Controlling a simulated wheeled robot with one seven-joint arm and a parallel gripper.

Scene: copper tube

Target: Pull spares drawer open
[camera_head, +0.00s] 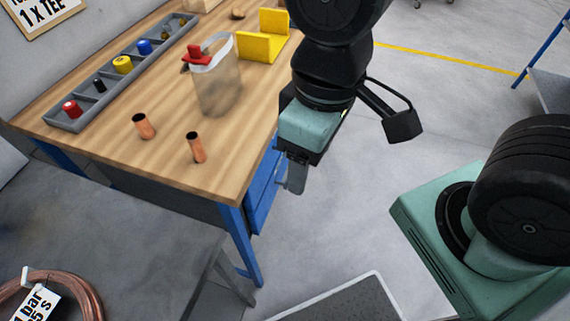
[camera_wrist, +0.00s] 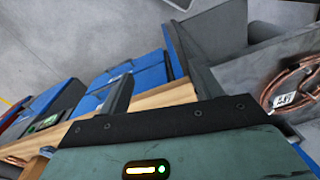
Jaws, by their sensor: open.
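Blue drawer fronts (camera_head: 263,190) sit under the right end of the wooden workbench (camera_head: 110,168). They show again in the wrist view as blue panels (camera_wrist: 140,70) below the wooden edge. I cannot read which one is the spares drawer, and its handle is not clear. My gripper (camera_head: 295,178) is open, pointing down beside the bench's right side, close to the drawer fronts. I see nothing between its fingers. Whether a finger touches a drawer is not clear. My arm hides part of the bench's right edge.
On the bench stand two copper tubes (camera_head: 144,126), a clear bag with a red clip (camera_head: 217,85), a yellow bracket (camera_head: 262,45) and a grey divided tray (camera_head: 63,121). A copper coil (camera_head: 65,290) lies at lower left. Open floor lies right of the bench.

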